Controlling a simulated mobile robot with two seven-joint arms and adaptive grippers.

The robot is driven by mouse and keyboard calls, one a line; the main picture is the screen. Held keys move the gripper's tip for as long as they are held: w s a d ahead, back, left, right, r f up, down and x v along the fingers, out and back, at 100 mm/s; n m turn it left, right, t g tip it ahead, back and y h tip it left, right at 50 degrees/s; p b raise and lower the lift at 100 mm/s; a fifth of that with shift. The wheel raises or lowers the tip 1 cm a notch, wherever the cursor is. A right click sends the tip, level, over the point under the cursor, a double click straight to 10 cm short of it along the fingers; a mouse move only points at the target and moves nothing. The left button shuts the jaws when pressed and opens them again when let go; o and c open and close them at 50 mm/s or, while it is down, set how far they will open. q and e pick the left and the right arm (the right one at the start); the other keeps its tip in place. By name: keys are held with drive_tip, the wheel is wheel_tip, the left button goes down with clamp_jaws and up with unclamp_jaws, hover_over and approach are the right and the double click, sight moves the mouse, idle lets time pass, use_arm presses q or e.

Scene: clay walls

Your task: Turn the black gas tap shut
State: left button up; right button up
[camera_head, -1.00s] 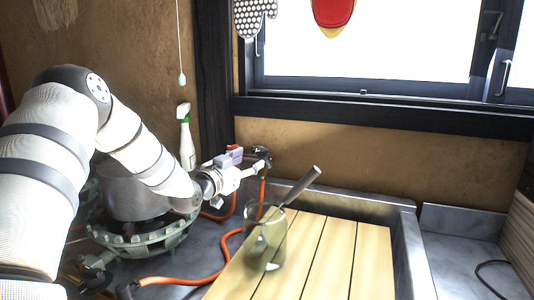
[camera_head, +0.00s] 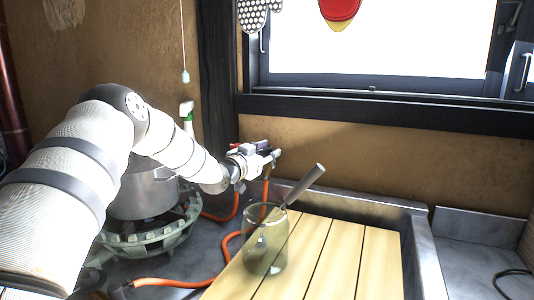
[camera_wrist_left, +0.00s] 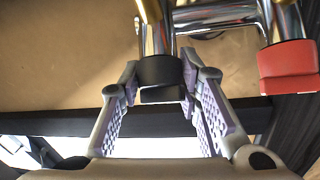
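The black gas tap (camera_wrist_left: 160,72) shows in the left wrist view, on a shiny metal pipe, between the fingertips of my left gripper (camera_wrist_left: 161,88). The fingers stand apart on either side of it with very little room; whether the pads touch it is hard to tell. In the head view my left gripper (camera_head: 268,157) reaches to the taps by the wall and hides most of the black tap. A red tap (camera_wrist_left: 288,67) sits beside it, to the right in the wrist view. My right gripper is not in view.
A metal pot (camera_head: 143,195) stands on a green gas burner (camera_head: 150,240) under my left arm. An orange hose (camera_head: 222,262) runs over the counter. A glass jar (camera_head: 264,238) with a utensil stands on wooden slats (camera_head: 340,260).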

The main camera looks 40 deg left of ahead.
use_arm(q)
drive_tip(key=m+h, duration=0.2)
drive_tip(key=shift+m, duration=0.3)
drive_tip(key=shift+m+g+h, duration=0.3)
drive_tip(key=shift+m+h, duration=1.2)
drive_tip(key=shift+m, duration=0.2)
drive_tip(key=shift+f, duration=0.1)
drive_tip(key=o, duration=1.1)
drive_tip(key=shift+s, duration=0.1)
